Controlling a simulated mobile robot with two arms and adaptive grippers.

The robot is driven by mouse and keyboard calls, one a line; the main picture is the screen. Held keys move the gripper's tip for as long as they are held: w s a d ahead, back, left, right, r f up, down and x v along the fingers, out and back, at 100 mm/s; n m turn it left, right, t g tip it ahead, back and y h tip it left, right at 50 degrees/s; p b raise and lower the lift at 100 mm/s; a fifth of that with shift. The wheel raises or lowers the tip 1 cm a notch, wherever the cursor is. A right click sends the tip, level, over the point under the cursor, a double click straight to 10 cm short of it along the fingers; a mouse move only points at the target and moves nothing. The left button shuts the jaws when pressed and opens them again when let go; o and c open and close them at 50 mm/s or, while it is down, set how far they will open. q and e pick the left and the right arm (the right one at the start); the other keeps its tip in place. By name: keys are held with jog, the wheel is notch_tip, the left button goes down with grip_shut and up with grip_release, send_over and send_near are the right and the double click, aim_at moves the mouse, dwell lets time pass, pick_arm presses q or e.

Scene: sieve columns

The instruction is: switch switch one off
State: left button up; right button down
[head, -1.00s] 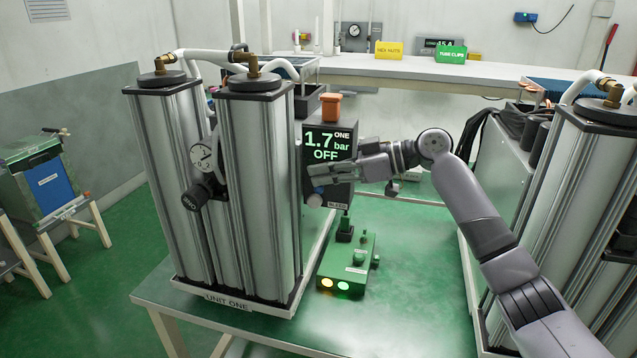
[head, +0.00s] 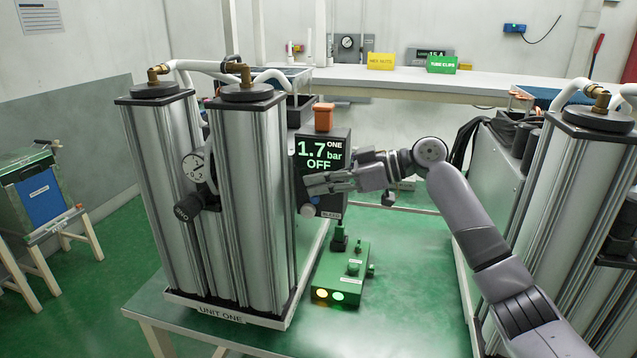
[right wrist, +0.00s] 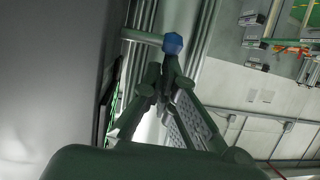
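My right gripper (head: 307,184) is in front of the panel just above that knob, covering part of the face. In the right wrist view its fingers (right wrist: 170,75) come together just short of a blue knob (right wrist: 172,43); they look shut and empty, and contact cannot be told. A green box (head: 342,275) with buttons, a black-and-green switch and two lamps stands on the table. No label "switch one" is readable. My left gripper is not in view.
The unit one columns (head: 250,200) with a gauge (head: 195,166) stand left of the panel. Another column unit (head: 575,190) stands at the right. A back shelf (head: 420,88) carries yellow and green signs.

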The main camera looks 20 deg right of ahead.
jog(key=shift+s+d+f, duration=0.1)
jog(key=shift+f, duration=0.2)
dwell(0.5)
jog(key=shift+s+d+r+b, duration=0.1)
jog(key=shift+s+d+b, duration=0.25)
jog(key=shift+s, duration=0.2)
notch_tip(320, 180, up, 10)
jog(key=shift+f, duration=0.1)
dwell(0.4)
dwell(0.5)
